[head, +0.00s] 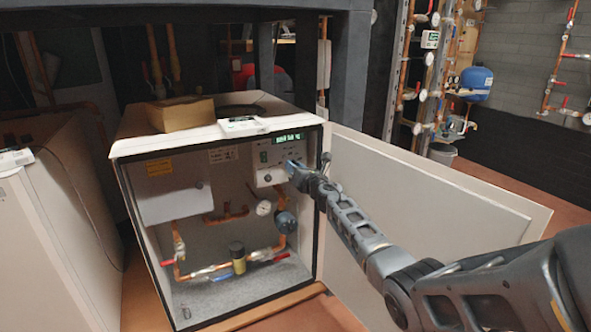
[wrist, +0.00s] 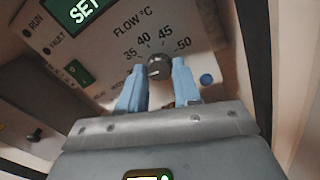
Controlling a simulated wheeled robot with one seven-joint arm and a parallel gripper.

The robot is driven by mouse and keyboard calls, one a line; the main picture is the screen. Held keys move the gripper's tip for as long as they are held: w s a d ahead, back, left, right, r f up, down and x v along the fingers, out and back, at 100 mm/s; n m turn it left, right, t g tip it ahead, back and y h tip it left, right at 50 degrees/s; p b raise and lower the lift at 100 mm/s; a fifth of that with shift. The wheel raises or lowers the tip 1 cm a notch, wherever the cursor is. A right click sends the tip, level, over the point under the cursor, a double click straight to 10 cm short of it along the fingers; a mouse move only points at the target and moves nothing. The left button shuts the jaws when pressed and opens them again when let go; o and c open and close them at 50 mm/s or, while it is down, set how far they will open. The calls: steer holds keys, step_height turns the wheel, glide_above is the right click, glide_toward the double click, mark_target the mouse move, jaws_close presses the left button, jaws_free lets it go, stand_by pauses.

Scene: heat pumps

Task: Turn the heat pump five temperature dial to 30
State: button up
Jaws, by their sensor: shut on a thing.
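The temperature dial (wrist: 159,68) is a small dark round knob on a light panel, under the label "FLOW °C" with marks 35, 40, 45 and 50 showing. A light line shows on its face; I cannot tell its exact setting. My gripper (wrist: 158,82) has two blue fingers, one on each side of the dial, shut on it. In the head view, my gripper (head: 291,168) reaches the control panel (head: 265,158) at the upper right inside the open heat pump (head: 215,190). The dial is hidden there behind the gripper.
The open door (head: 430,190) stands to the right of my arm. Copper pipes, a gauge (head: 264,208) and a valve lie below the panel. A green "SET" display (wrist: 80,10) and RUN and FAULT lamps are beside the dial. A cardboard box (head: 180,113) sits on top.

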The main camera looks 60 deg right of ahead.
steer(key=shift+f, duration=0.1)
steer(key=o, duration=1.1)
steer(key=shift+c, duration=0.2)
steer(key=p+v, duration=0.4)
steer(key=v, duration=0.3)
steer(key=shift+s+a, duration=0.2)
steer(key=shift+s, duration=0.15)
